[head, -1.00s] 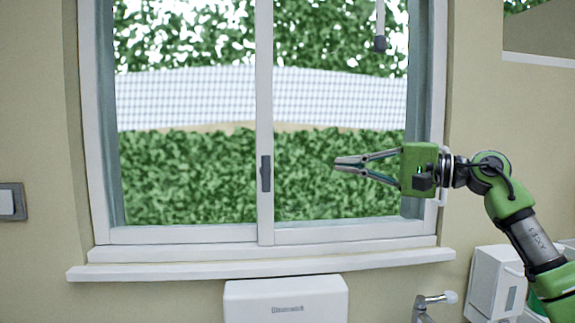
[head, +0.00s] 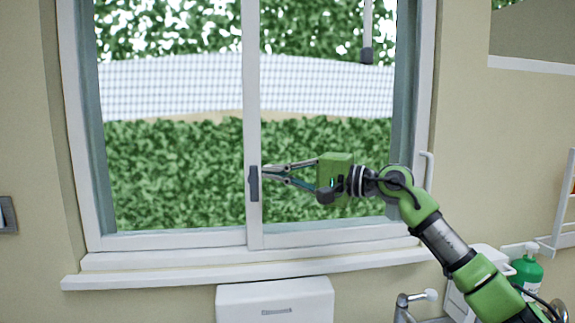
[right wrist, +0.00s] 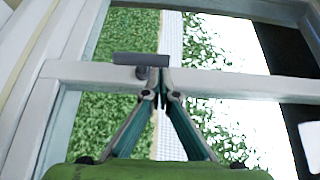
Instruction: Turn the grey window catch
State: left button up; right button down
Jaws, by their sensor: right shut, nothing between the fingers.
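The grey window catch (head: 253,184) is a small upright bar on the white middle post (head: 252,90) of the window. In the right wrist view the catch (right wrist: 141,59) lies across the picture just beyond the fingertips. My right gripper (head: 265,172) is shut and empty, its tips close to the right side of the catch, near its upper part. In the right wrist view the tips of the gripper (right wrist: 160,94) are together, in front of the post. I cannot tell whether they touch the catch. My left gripper is not in view.
A white window sill (head: 240,271) runs below the window. A white dispenser (head: 275,300) is under it, with a tap (head: 410,302) to its right. A green bottle (head: 526,268) stands at the right. A dark-ended rod (head: 367,54) hangs at the upper right.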

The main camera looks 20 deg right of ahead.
jog(key=shift+w+f, duration=0.1)
jog(key=shift+a+r, duration=0.1)
jog(key=shift+r, duration=0.1)
jog(key=shift+a+r+n+g+h+p, duration=0.15)
jog(key=shift+n+g+h+p, duration=0.25)
jog(key=shift+g+h, duration=0.1)
dwell(0.4)
